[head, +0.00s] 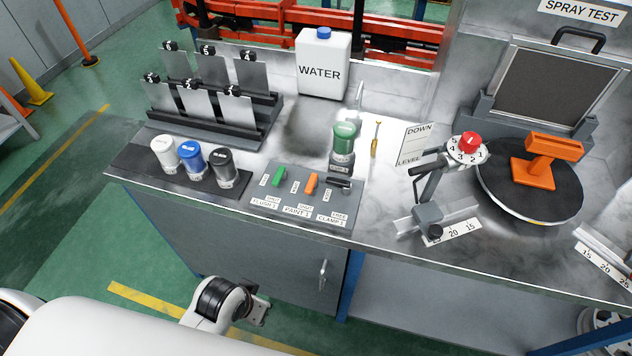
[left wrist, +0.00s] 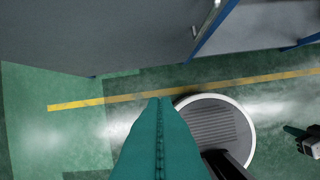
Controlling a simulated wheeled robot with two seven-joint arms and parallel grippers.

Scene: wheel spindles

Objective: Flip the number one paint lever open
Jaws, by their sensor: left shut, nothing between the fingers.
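The lever panel (head: 290,212) lies at the front edge of the metal bench in the head view. Its middle lever, the orange paint lever (head: 311,183), stands above the label PAINT 1; I cannot tell its exact setting. A green lever (head: 279,177) is left of it over FLUSH 1, and a black lever (head: 340,184) is right of it over CLAMP 1. In the left wrist view my left gripper (left wrist: 160,103) has its teal fingers together, empty, above the green floor. A teal-tipped part (left wrist: 304,143) at the right edge may be my right gripper, too small to judge.
White, blue and black-capped jars (head: 194,160) stand left of the panel. A green-topped canister (head: 344,142) stands behind it, with a water jug (head: 323,64) further back. A round turntable (head: 528,190) is at right. The cabinet front (head: 255,245) drops below the bench edge.

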